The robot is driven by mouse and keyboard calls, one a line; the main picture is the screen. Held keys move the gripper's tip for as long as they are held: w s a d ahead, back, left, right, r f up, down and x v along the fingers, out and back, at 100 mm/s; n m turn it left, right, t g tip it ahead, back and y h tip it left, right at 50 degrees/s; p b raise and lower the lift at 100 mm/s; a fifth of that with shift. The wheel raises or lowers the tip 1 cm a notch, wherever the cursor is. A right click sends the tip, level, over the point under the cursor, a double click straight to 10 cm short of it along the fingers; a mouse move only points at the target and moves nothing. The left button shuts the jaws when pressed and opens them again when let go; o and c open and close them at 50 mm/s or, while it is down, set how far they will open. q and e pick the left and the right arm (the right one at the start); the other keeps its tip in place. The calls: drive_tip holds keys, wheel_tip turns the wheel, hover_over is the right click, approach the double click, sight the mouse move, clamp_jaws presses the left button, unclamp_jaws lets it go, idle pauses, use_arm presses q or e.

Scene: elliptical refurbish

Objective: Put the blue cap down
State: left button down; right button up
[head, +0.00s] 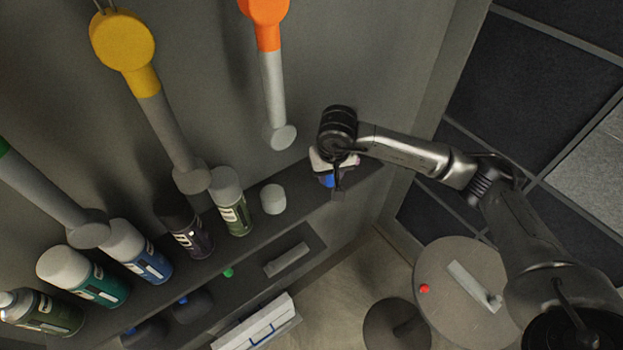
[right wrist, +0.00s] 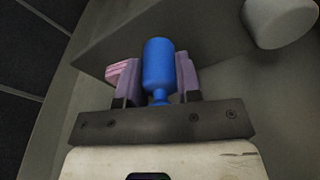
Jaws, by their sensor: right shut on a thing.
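The blue cap (right wrist: 158,66) is between the two pinkish finger pads of my right gripper (right wrist: 157,80) in the right wrist view. The gripper is shut on it. In the head view, my right gripper (head: 335,180) is at the right end of the dark shelf, and a small part of the blue cap (head: 328,181) shows beside it. I cannot tell whether the cap touches the shelf. My left gripper is not in view.
The dark shelf (head: 300,218) holds several spray cans, including an olive one (head: 236,215), and a loose white cap (head: 273,198) left of my right gripper. Tools with orange (head: 265,10) and yellow (head: 122,40) heads hang above. A round table (head: 450,262) stands lower right.

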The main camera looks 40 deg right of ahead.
hover_over(314, 188)
drive_tip(key=f, duration=0.2)
drive_tip(key=shift+s+a+f, duration=0.15)
drive_tip(key=shift+s+f, duration=0.05)
drive_tip(key=shift+f, duration=0.2)
drive_tip(key=shift+f+p, duration=0.5)
drive_tip(key=shift+f, duration=1.5)
drive_tip(key=shift+f, duration=0.2)
drive_tip(key=o, duration=0.9)
drive_tip(key=shift+r, duration=0.15)
drive_tip(key=shift+r, duration=0.2)
drive_tip(key=r, duration=0.4)
drive_tip(key=s+r, duration=0.1)
drive_tip(key=r, duration=0.6)
drive_tip(key=shift+s+a+r+b, duration=0.3)
drive_tip(key=shift+a+b, duration=0.05)
drive_tip(key=shift+c, duration=0.3)
